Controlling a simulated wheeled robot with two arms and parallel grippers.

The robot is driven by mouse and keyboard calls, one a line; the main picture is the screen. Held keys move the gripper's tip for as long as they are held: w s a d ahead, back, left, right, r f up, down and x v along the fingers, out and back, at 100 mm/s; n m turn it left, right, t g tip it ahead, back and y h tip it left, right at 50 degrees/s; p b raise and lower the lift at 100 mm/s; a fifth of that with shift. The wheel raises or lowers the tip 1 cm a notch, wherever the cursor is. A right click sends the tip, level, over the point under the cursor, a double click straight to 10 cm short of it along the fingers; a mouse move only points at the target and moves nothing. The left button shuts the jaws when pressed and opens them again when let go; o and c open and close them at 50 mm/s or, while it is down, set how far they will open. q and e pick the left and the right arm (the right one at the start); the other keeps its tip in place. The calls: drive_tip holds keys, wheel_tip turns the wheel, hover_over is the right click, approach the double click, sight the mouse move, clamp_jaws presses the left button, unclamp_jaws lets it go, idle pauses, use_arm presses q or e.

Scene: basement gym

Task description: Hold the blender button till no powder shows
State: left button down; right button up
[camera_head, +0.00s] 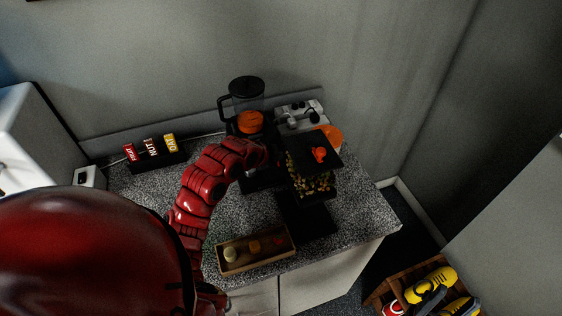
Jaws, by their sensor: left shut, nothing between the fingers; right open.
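The blender (247,90) stands at the back of the speckled counter, with a black lid and handle and a see-through jar. An orange mass (250,122) shows low in the jar; I cannot tell powder from blended contents at this size. My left arm reaches in from the lower left, and its red gripper (262,157) is at the front of the blender's dark base. The gripper is shut with nothing held. The button is hidden behind the gripper, so contact with it cannot be seen. My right gripper is not in view.
A black-lidded container (313,182) of nut-like pieces stands close to the right of my gripper. A wooden tray (228,269) with small items lies at the front. Labelled boxes (152,150) stand at the left.

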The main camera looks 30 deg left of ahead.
use_arm(q)
wheel_tip(320, 180, up, 5)
drive_tip(key=shift+p, duration=1.1)
